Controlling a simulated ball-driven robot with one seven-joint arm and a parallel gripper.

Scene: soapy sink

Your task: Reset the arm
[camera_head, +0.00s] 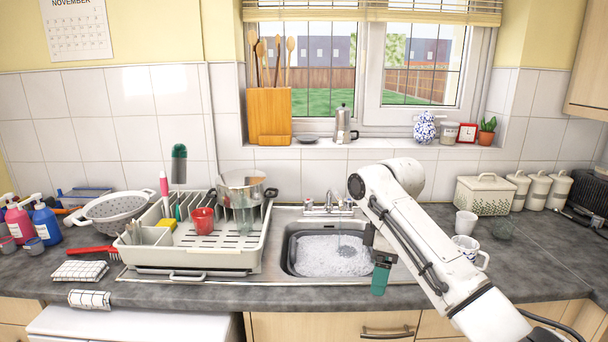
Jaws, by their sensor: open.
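My arm reaches in from the lower right and bends at a raised white elbow. My gripper (380,276) hangs down at the front right of the sink, with a teal end near the counter's front edge. It is open, and nothing shows between its jaws, though it is seen mostly from one side. The sink (290,262) is set in the counter and holds white soapy foam. My arm hides part of the sink's right side.
The faucet (328,200) stands behind the sink. Two white mugs (465,223) stand right of my arm. The right counter has free room.

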